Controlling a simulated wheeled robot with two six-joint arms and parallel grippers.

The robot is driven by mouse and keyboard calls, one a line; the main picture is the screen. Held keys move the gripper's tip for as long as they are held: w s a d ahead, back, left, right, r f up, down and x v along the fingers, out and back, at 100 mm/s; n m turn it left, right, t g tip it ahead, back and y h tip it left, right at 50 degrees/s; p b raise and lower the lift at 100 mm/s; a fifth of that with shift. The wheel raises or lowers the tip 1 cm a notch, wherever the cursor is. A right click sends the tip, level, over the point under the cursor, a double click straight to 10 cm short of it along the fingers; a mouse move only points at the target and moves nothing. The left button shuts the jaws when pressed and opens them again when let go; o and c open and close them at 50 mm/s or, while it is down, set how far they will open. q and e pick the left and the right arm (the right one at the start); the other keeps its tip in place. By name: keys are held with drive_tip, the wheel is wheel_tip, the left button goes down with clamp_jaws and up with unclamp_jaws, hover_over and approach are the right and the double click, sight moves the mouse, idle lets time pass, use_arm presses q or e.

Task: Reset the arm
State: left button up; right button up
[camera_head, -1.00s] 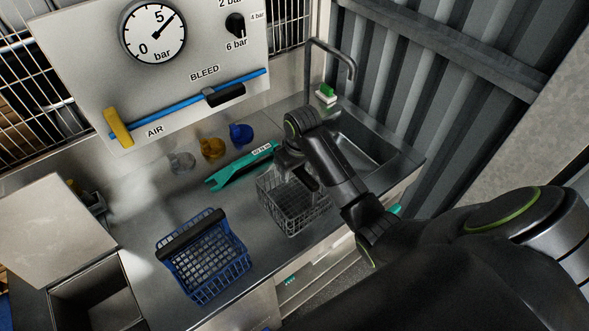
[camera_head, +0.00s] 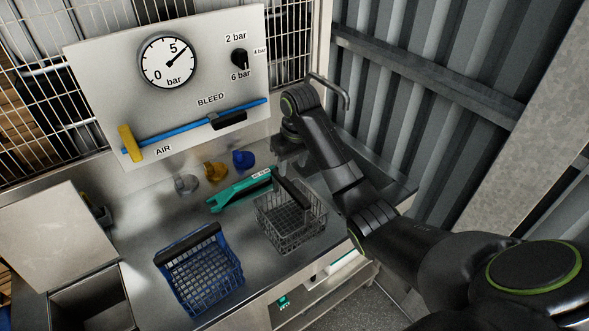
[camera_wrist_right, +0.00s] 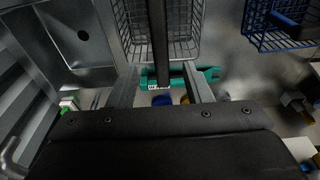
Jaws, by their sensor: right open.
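My right gripper (camera_head: 287,152) is over the back of the counter, behind the grey wire basket (camera_head: 306,236). In the right wrist view its two fingers (camera_wrist_right: 161,88) are apart, with nothing held between them. The basket's black handle (camera_head: 292,194) stands clear of the fingers in the head view. In the wrist view the handle (camera_wrist_right: 157,35) appears between and beyond the fingers. My left gripper is not in view.
A blue basket (camera_head: 212,283) and a teal tool (camera_head: 232,196) lie on the counter (camera_head: 140,235). Clear, yellow and blue fittings (camera_head: 214,172) sit behind. A panel (camera_head: 105,75) with a gauge stands at the back. The sink and tap (camera_head: 342,92) are at the right.

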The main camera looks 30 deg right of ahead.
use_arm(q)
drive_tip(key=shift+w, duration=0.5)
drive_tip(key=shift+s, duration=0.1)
